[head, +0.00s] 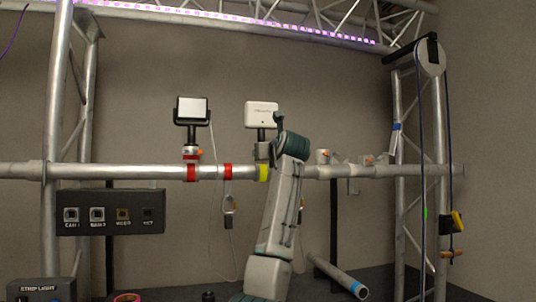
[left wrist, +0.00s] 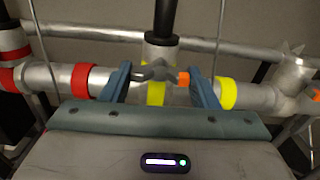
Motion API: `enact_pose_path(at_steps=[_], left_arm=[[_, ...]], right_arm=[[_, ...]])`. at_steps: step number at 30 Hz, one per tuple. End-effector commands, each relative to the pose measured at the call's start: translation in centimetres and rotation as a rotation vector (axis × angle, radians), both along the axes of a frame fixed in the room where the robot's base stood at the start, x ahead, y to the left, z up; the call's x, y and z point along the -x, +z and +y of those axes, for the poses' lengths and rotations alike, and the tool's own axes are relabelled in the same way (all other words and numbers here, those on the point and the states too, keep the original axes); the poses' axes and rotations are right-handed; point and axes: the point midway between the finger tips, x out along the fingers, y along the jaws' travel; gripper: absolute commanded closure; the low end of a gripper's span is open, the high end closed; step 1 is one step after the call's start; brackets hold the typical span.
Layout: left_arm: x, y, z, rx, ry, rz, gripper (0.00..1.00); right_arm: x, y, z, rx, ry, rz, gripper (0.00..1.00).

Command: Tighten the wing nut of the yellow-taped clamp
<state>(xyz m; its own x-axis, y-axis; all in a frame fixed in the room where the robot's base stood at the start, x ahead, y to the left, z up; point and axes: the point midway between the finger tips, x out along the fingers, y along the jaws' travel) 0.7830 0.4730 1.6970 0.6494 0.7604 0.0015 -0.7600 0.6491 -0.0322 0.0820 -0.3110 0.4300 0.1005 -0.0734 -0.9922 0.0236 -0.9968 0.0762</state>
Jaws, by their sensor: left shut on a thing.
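The yellow-taped clamp (left wrist: 157,53) sits on the horizontal pipe under a dark post, with yellow tape (left wrist: 228,93) on the pipe beside it. Yellow tape (head: 263,173) also shows in the head view, below a white box-shaped device (head: 262,115). The wing nut (left wrist: 157,71) is grey with an orange tip and lies across the front of the clamp. My left gripper (left wrist: 159,70) has its blue fingers on either side of the wing nut and is shut on it. In the head view my left arm hides part of the clamp and the nut. My right gripper is out of view.
A red-taped clamp (head: 191,157) with a black-framed panel (head: 192,110) stands on the same pipe to the left. Red tape (left wrist: 82,80) is close to my left finger. More clamps (head: 323,157) are to the right. A connector box (head: 110,212) hangs below left.

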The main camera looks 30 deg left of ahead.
Motion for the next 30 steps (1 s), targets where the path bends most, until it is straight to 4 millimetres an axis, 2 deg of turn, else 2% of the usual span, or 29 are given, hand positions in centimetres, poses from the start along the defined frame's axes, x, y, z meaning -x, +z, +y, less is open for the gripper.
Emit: enact_pose_path(at_steps=[19,20,22,30], left_arm=[[-0.11,-0.36,0.01,-0.028,0.001,0.043,0.68],[-0.12,-0.36,0.0,-0.029,0.001,0.043,0.4],[-0.11,-0.32,0.0,-0.029,0.001,0.043,0.26],[-0.03,-0.17,-0.02,-0.029,0.0,0.038,0.24]], right_arm=[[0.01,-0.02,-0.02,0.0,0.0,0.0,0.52],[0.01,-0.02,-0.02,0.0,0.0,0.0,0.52],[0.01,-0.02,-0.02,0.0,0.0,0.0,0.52],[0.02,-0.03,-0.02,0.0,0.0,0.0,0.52]])
